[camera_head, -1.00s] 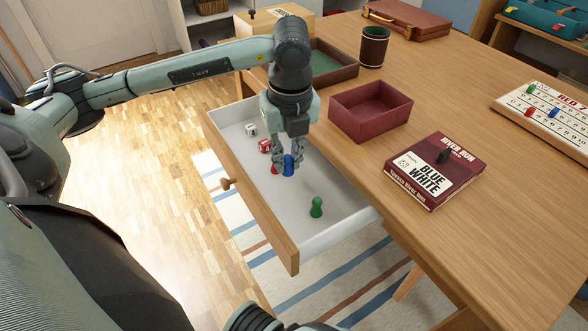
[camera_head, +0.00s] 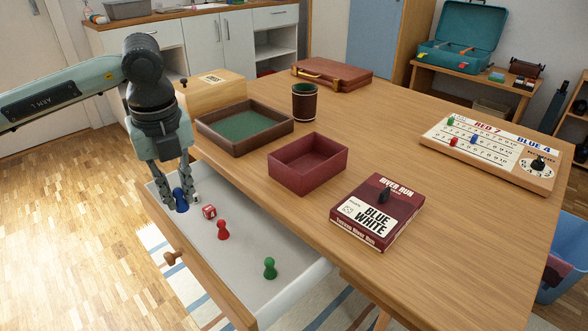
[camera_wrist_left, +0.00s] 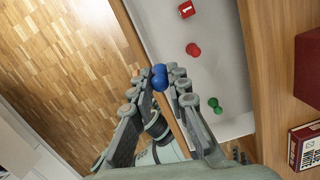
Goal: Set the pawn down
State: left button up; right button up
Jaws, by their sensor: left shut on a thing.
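My left gripper (camera_head: 180,198) is shut on a blue pawn (camera_head: 181,199), over the left part of the open drawer (camera_head: 240,238). The pawn also shows between the fingertips in the left wrist view (camera_wrist_left: 159,77); its height above the drawer floor is hard to tell. A red pawn (camera_head: 223,230) and a green pawn (camera_head: 270,268) stand in the drawer, to the right of the gripper.
A red die (camera_head: 209,212) lies in the drawer near the gripper. On the table (camera_head: 400,150) are an empty maroon tray (camera_head: 322,179), a green-lined tray (camera_head: 213,147), a dice cup (camera_head: 305,101), a wooden box (camera_head: 208,91), a briefcase (camera_head: 332,76) and a scoreboard (camera_head: 490,160).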

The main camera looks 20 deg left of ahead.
pick_arm(q)
jog(key=w+d+r+m, duration=0.1)
jog(key=w+d+r, duration=0.4)
jog(key=w, duration=0.2)
jog(key=w+d+r, duration=0.5)
jog(key=w, duration=0.3)
jog(key=p, duration=0.1)
send_over(317, 163)
jog(key=f, duration=0.6)
jog(key=shift+s+d+f, duration=0.15)
jog(key=shift+s, duration=0.15)
jog(key=shift+w+f, duration=0.15)
notch_tip(317, 163, down, 4)
jog(key=shift+r, duration=0.1)
pick_arm(e)
jog(key=x, duration=0.3)
jog(key=shift+s+a+f, duration=0.15)
jog(key=shift+a+f, duration=0.1)
jog(key=shift+f, duration=0.15)
